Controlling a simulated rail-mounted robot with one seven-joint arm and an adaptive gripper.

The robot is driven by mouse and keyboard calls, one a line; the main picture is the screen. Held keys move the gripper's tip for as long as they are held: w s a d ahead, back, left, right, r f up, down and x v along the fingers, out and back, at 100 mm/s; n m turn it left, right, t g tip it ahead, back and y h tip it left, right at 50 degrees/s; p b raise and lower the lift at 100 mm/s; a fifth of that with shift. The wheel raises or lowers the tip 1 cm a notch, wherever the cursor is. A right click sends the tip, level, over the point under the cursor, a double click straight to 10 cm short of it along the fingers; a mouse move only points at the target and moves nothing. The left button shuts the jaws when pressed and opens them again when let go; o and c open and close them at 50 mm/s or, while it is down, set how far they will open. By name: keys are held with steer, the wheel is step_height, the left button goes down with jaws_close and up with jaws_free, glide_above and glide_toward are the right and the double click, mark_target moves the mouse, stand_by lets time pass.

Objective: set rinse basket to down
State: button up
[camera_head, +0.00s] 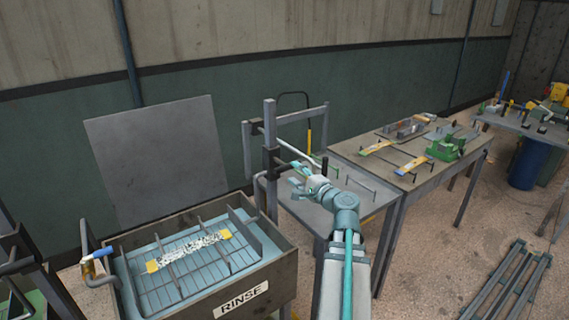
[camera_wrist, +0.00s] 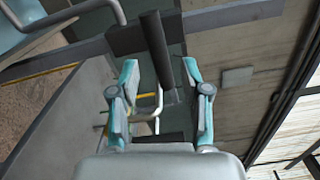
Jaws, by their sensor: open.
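The rinse tank (camera_head: 285,268), a grey-brown box with a RINSE label, stands at the lower left of the head view. The rinse basket (camera_head: 180,285), a dark wire rack, lies within the tank's outline over pale blue; I cannot tell how deep it sits. A grey upright post (camera_head: 270,118) with black fittings stands at the tank's back right. My gripper (camera_head: 291,175) is beside this post, open. In the wrist view, my gripper's teal fingers (camera_wrist: 160,66) are spread on either side of a dark cylindrical handle (camera_wrist: 154,42). Contact with it cannot be told.
A yellow-ended, speckled piece (camera_head: 190,249) lies across the basket. A blue-tipped bent pipe (camera_head: 98,254) is at the tank's left. A grey table (camera_head: 335,205) and a workbench (camera_head: 372,168) with several tools stand to the right. A grey panel (camera_head: 157,160) rises behind the tank.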

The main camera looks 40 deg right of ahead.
mark_target(289, 169)
steer(key=w, duration=0.2)
steer(key=w+p, duration=0.1)
steer(key=w, duration=0.1)
steer(key=w+p, duration=0.1)
steer(key=w, duration=0.1)
steer(key=shift+w+d, duration=0.25)
steer(key=shift+w, duration=0.05)
steer(key=shift+c, duration=0.3)
jaws_close()
